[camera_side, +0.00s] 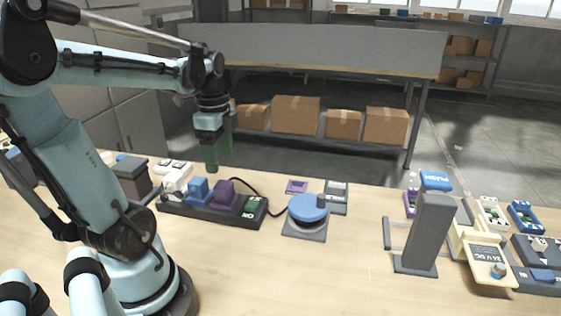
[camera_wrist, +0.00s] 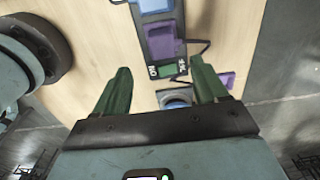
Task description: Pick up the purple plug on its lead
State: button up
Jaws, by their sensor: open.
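The purple plug (camera_side: 223,192) sits in a dark power strip (camera_side: 178,208), between a blue plug (camera_side: 198,190) and a green switch (camera_side: 252,205). Its black lead (camera_side: 257,188) curves off to the right, toward a round blue-topped device. My gripper (camera_side: 217,160) is above and behind the strip, with its green fingers pointing down and nothing between them. In the wrist view, the purple plug (camera_wrist: 165,43) lies beyond the open fingertips (camera_wrist: 161,68), near the top centre. The gripper and plug are apart.
The blue-topped device (camera_side: 308,208) stands right of the strip, near a flat purple piece (camera_side: 296,187). A grey post (camera_side: 428,232) and a cream 24V unit (camera_side: 482,262) stand farther right. The table front is clear.

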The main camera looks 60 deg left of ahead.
aim_at(223, 184)
jog(key=shift+w+a+f, duration=0.1)
jog(key=shift+f, duration=4.7)
jog(key=c, duration=1)
jog(key=shift+r, duration=0.2)
jog(key=shift+r, duration=0.5)
jog(key=r, duration=0.1)
jog(key=d+r, duration=0.1)
jog(key=r, duration=0.1)
jog(key=shift+r, duration=0.15)
jog(key=shift+w+d+r, duration=0.3)
jog(key=shift+d+r, duration=0.9)
jog(key=shift+d, duration=0.55)
jog(key=shift+w+d+r, duration=0.3)
jog(key=shift+d+r, duration=0.95)
jog(key=shift+d, duration=0.5)
jog(key=shift+w+d+r, duration=0.3)
jog(key=shift+d+r, duration=0.9)
jog(key=shift+d, duration=0.55)
